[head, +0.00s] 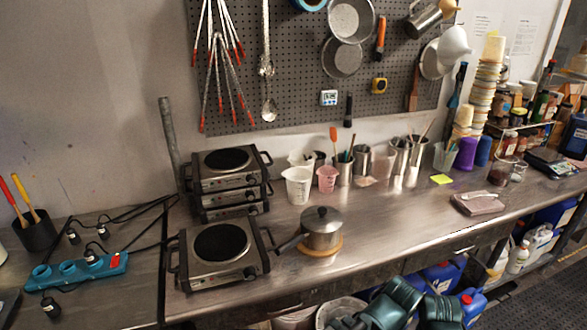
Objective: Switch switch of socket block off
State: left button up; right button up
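The teal socket block (77,271) lies on the metal bench at the far left. Black plugs with cables sit in and around it. A small red switch (115,261) shows at its right end; whether it is on or off is too small to tell. Neither of my grippers can be made out in the head view. Dark green rounded parts at the bottom right of centre look like my own arm links.
Stacked hot plates (229,172) and a single hot plate (219,252) stand right of the block. A lidded pot (321,229) is beside them. A black holder (36,231) with colored-handled tools stands behind the block. Black cables cross the bench.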

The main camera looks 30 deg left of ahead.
aim_at(115, 259)
jog(key=u, duration=2.65)
